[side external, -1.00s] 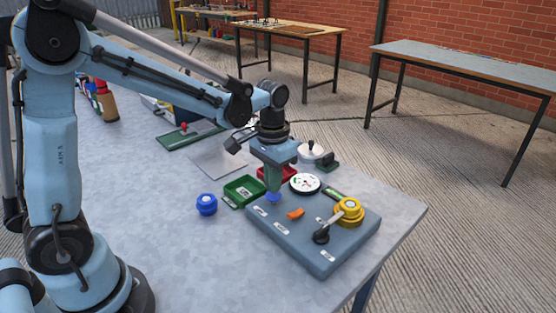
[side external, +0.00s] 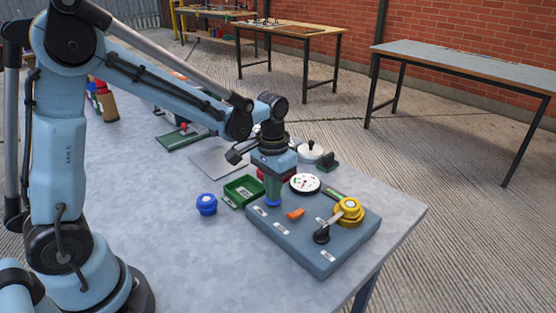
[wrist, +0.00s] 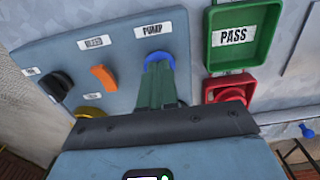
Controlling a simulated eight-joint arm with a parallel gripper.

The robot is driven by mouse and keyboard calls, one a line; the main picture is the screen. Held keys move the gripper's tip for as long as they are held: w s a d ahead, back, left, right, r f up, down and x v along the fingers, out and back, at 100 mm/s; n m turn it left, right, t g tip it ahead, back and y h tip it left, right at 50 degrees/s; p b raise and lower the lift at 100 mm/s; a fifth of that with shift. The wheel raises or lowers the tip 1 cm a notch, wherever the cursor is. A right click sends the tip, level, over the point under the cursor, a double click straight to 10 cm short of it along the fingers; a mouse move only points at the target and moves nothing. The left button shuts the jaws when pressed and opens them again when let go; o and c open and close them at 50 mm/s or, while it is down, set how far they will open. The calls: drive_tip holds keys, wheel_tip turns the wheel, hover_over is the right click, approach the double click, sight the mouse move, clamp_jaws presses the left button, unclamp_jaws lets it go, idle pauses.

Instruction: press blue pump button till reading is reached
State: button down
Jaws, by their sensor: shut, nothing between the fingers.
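The blue pump button (side external: 274,204) is on the grey-blue panel (side external: 325,258), near its left corner. In the wrist view the button (wrist: 157,58) sits just below the PUMP label (wrist: 154,29). My gripper (side external: 273,200) points straight down with its green fingers shut and empty. Its fingertips (wrist: 156,72) are at the button and appear to touch it, covering part of it. How far the button is pressed cannot be told.
An orange BLEED switch (side external: 295,213), a black lever knob (side external: 321,236) and a yellow valve (side external: 348,212) are also on the panel. A green PASS tray (wrist: 240,35) and a red tray (wrist: 230,89) stand beside it. A loose blue knob (side external: 206,205) lies left on the table.

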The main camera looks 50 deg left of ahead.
drive_tip(key=shift+r, duration=2.95)
drive_tip(key=shift+f, duration=1.55)
drive_tip(key=shift+f, duration=0.15)
idle(1.0)
drive_tip(key=shift+f, duration=0.35)
